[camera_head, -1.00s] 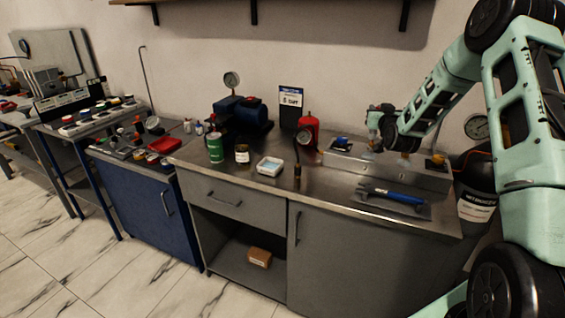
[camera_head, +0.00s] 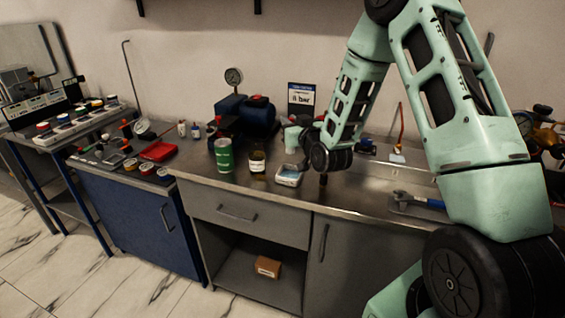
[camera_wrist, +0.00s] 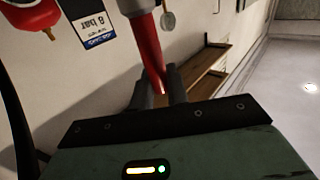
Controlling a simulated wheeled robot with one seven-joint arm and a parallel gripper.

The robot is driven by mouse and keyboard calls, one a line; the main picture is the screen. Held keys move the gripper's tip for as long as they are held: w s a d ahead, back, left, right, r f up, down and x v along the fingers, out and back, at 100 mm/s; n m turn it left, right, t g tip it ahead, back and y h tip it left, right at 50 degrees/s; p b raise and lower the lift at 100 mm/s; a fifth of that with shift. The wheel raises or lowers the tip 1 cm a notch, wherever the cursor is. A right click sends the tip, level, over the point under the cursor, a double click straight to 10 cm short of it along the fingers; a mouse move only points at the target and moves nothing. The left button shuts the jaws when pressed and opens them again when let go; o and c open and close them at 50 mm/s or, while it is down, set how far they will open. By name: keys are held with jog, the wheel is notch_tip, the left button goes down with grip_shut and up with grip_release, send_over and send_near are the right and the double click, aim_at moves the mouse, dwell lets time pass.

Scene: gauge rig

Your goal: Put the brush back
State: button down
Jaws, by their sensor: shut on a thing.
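My gripper (camera_wrist: 160,92) is shut on a red tapered handle (camera_wrist: 151,55) in the wrist view. A pale grey part joins the handle at the top edge of that view. This looks like the brush; its bristles are not visible. In the head view my gripper is over the bench's middle, above and behind the small white tray (camera_head: 288,182). The fingers and the held thing are hard to make out there, and my wrist hides part of this area. I cannot tell which spot belongs to the brush.
A green can (camera_head: 224,156) and a brown bottle (camera_head: 257,163) stand left of the white tray. A blue compressor (camera_head: 255,119) and an 8 bar sign (camera_head: 301,97) stand behind. A wrench (camera_head: 412,200) lies at right. The front of the bench is fairly clear.

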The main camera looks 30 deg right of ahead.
aim_at(292, 151)
jog(key=shift+f+p, duration=0.65)
jog(key=shift+f, duration=3.7)
jog(key=shift+f, duration=0.1)
jog(key=shift+f+b, duration=0.15)
jog(key=shift+b, duration=0.15)
jog(key=c, duration=1.4)
grip_release()
jog(key=shift+o, duration=0.2)
jog(key=shift+s+r+p, duration=0.1)
jog(key=shift+r+p, duration=0.2)
jog(key=shift+p, duration=0.05)
